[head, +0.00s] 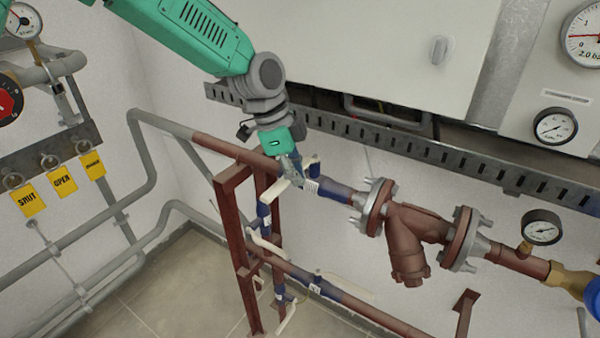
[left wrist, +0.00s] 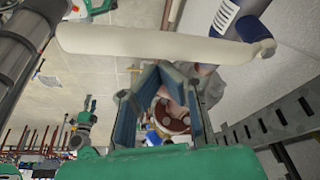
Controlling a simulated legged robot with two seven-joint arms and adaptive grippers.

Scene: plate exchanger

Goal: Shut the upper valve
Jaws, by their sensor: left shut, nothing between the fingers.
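The upper valve (head: 326,188) is a blue fitting on the upper red-brown pipe in the head view. Its cream lever (head: 273,193) points down-left, at an angle to the pipe. My left gripper (head: 291,174) is at the valve, close to the lever's upper end, and partly hides it. In the left wrist view the cream lever (left wrist: 140,43) lies across the picture just beyond the fingertips (left wrist: 160,72), with the blue valve part (left wrist: 258,47) at its right end. The fingers hold nothing; whether they touch the lever I cannot tell. My right gripper is not in view.
More blue valves with cream levers sit below, including one on the lower pipe (head: 316,283). A red-brown frame (head: 232,240) stands left of them. A slotted metal rail (head: 440,152) runs along the wall behind. A flanged strainer (head: 407,240) lies to the right.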

